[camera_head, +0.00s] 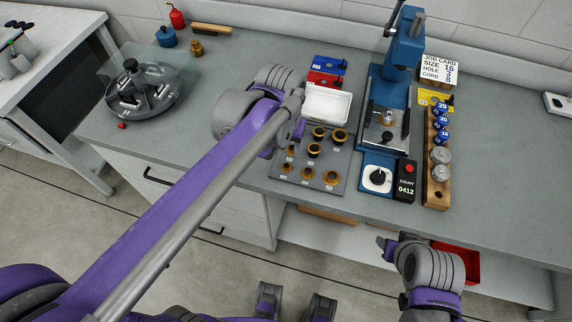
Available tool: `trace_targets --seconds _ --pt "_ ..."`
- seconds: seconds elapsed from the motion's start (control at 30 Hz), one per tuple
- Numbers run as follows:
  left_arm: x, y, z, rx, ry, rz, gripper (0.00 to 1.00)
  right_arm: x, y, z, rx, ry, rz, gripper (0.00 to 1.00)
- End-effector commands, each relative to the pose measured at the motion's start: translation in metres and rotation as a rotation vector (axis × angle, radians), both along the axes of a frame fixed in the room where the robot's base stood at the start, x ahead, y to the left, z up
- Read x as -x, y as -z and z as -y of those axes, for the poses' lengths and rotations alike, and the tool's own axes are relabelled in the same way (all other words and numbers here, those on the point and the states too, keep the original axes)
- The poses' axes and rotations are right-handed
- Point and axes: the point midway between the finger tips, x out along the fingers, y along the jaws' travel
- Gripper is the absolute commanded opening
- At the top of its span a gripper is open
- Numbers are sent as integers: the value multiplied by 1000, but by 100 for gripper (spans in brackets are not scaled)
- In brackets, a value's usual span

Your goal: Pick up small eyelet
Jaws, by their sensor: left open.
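A dark grey board (270,181) on the bench holds several brass rings or eyelets of differing sizes, with small labels I cannot read. A larger dark-rimmed one (319,133) sits in the back row, and a smaller one (308,173) in the front row. Which one is the small eyelet I cannot tell for sure. My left gripper (297,129) is open above the board's back left part, and my own wrist and forearm hide some of the board there. My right gripper (387,248) is low in front of the bench edge, away from the board; its jaws are unclear.
A white tray (327,104) and blue and red boxes (327,72) stand behind the board. A blue press (399,70) with a dial box and counter stands to its right, beside a wooden rack (436,190) of dies. A round grey tray (150,95) stands left. Front left bench is clear.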

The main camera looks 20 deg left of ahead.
Motion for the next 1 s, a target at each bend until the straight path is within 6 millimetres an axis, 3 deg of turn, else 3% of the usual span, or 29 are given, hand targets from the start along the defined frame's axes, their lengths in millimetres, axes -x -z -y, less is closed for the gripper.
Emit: trace_targets --seconds 0.1,0.33,0.6,0.9,1.0 --pt "-3 19 0 0 0 0 57 1 3 0 0 0 -1 50" --pt "-5 37 -1 0 -1 0 57 1 4 0 0 0 -2 50" --pt "-11 75 -2 0 -1 0 57 2 7 0 0 0 -3 50" --pt "-11 80 -2 0 0 1 57 2 7 0 0 0 -3 50" --pt "-11 80 -2 0 0 1 41 2 7 0 0 0 -3 50"
